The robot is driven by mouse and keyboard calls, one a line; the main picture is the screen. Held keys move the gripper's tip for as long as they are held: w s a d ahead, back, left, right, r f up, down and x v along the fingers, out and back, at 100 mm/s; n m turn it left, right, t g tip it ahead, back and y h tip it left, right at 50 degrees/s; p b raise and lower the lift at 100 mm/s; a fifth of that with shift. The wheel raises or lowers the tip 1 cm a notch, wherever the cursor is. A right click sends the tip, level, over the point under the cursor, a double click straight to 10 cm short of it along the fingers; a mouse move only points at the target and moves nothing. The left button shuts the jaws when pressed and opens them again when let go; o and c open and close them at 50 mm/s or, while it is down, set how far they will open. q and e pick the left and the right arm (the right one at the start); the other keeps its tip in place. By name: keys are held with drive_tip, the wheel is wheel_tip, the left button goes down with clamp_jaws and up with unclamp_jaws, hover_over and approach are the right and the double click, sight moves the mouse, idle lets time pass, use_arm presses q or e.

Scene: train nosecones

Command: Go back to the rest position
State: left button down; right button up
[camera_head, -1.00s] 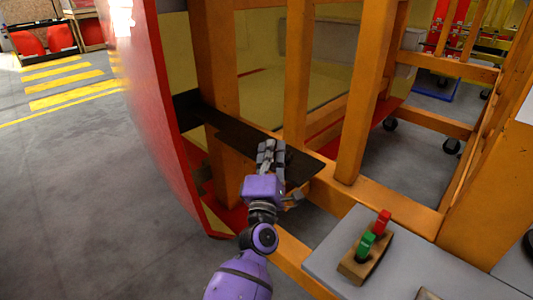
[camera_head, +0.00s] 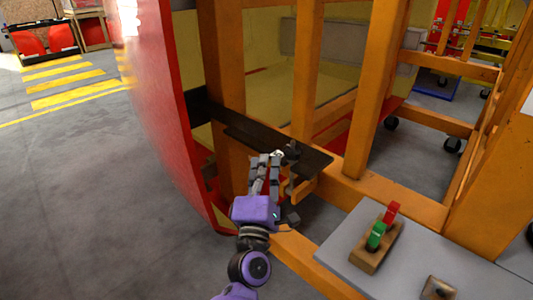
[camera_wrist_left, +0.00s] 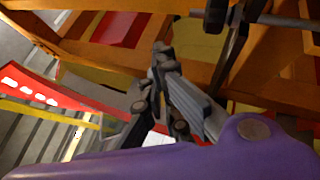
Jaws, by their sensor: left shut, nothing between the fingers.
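My left gripper (camera_head: 267,172) is purple and grey and points up and away in the head view. Its fingers are shut and empty, close to the near edge of a dark flat plate (camera_head: 262,138) fixed in the orange frame. A small dark fitting with a light tip (camera_head: 284,153) shows at the plate's edge just beyond the fingertips. In the left wrist view the closed fingers (camera_wrist_left: 163,62) show against the orange beams, beside a dark bar (camera_wrist_left: 236,45). I cannot tell whether they touch anything. My right gripper is in neither view.
Orange posts (camera_head: 307,70) and a red panel (camera_head: 165,100) stand close around my left arm. A grey board (camera_head: 385,255) at the lower right carries a wooden block (camera_head: 377,246) with red and green pieces. Open grey floor (camera_head: 80,200) lies to the left.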

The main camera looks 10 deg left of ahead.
use_arm(q)
drive_tip(key=s+a+f+m+g+h+p, duration=0.15)
drive_tip(key=s+f+m+g, duration=0.25)
drive_tip(key=s+f+m, duration=0.6)
drive_tip(key=s+a+f+m+g+h+p, duration=0.15)
drive_tip(key=s+f+m+g, duration=0.25)
drive_tip(key=s+f+m, duration=0.55)
drive_tip(key=s+a+f+g+y, duration=0.1)
drive_tip(key=s+a+f+g, duration=0.1)
drive_tip(key=s+f, duration=0.3)
drive_tip(key=s+a+f+m+g+y+p, duration=0.1)
drive_tip(key=s+a+f, duration=0.4)
drive_tip(key=s, duration=0.5)
drive_tip(key=s+a+f+g+y+p, duration=0.1)
drive_tip(key=s+a+f+g, duration=0.1)
drive_tip(key=s+f, duration=0.3)
drive_tip(key=s+a, duration=0.1)
drive_tip(key=s, duration=0.2)
drive_tip(key=shift+a+f+m+g, duration=0.15)
drive_tip(key=shift+m+g, duration=0.2)
drive_tip(key=shift+g, duration=0.05)
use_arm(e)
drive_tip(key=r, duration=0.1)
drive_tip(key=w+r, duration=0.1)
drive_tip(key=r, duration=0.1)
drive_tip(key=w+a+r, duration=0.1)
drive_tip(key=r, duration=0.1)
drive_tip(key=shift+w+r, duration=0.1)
